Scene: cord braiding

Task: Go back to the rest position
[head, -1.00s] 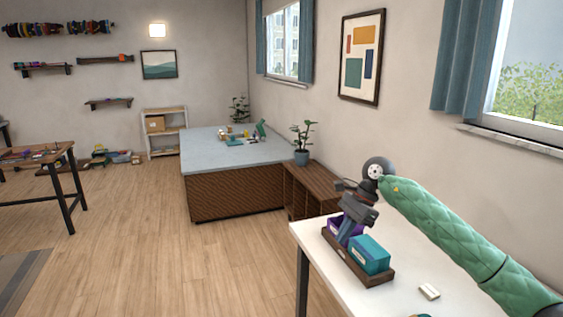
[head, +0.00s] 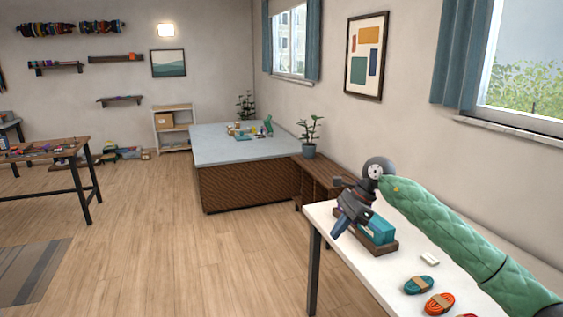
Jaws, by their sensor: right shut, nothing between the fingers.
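My right gripper (head: 338,223) is at the end of the green-sleeved right arm, which comes in from the lower right. It is shut and empty, pointing down and to the left. In the picture it covers part of a brown tray (head: 390,248) on the white table, and I cannot tell the gap between them. A teal box (head: 382,229) sits in the tray, partly hidden by the gripper. My left gripper is out of view.
The white table (head: 375,283) also holds a small white block (head: 429,259), a teal cord bundle (head: 419,285) and an orange cord bundle (head: 440,303). A brown cabinet (head: 313,182) with a potted plant stands behind it. The wooden floor (head: 200,260) to the left is clear.

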